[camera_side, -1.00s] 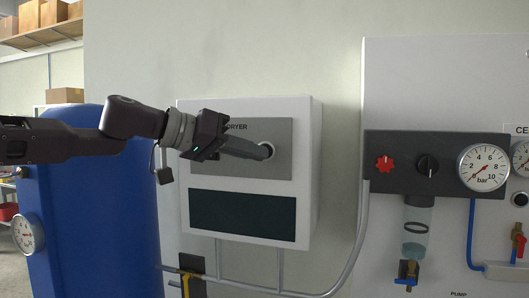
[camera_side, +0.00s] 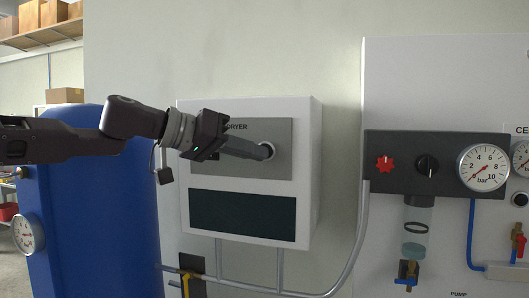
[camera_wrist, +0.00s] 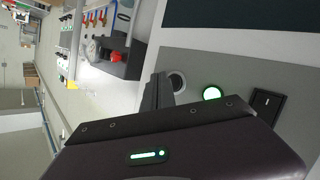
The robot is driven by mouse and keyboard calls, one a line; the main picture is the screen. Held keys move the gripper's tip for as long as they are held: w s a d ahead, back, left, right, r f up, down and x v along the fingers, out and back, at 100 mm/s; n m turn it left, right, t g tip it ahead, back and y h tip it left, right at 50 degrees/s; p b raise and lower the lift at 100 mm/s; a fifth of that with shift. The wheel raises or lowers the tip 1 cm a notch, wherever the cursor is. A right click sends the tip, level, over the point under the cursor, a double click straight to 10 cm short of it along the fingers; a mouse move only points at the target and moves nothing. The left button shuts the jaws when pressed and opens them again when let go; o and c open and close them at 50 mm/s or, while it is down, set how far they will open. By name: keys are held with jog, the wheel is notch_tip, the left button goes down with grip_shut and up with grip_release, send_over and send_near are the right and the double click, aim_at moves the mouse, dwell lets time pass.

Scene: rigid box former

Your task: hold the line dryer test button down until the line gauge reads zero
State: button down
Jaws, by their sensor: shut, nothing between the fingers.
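The line dryer is a white box (camera_side: 308,200) on the wall, with a grey panel (camera_side: 284,130) lettered "DRYER". Its round test button (camera_side: 270,151) is at the panel's right and also shows in the wrist view (camera_wrist: 179,80). My gripper (camera_side: 265,151) is shut and empty, its fingertips at the button and partly covering it. I cannot tell how far the button is pressed. A round gauge marked in bar (camera_side: 484,167) is at the right; its red needle points to the lower left, near the low end. No label shows it is the line gauge.
A green lamp (camera_wrist: 212,93) glows beside the button, near a black rocker switch (camera_wrist: 268,102). A blue tank (camera_side: 95,210) with another gauge (camera_side: 28,234) stands left. Right of the dryer are a grey pipe (camera_side: 362,220), red knob (camera_side: 384,163) and black knob (camera_side: 427,164).

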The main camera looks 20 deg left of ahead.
jog(key=shift+w, duration=0.1)
jog(key=shift+w, duration=0.35)
jog(key=shift+w, duration=0.4)
dwell(0.5)
dwell(0.6)
jog(key=shift+s, duration=0.8)
jog(key=shift+s, duration=0.1)
jog(key=shift+s, duration=2.45)
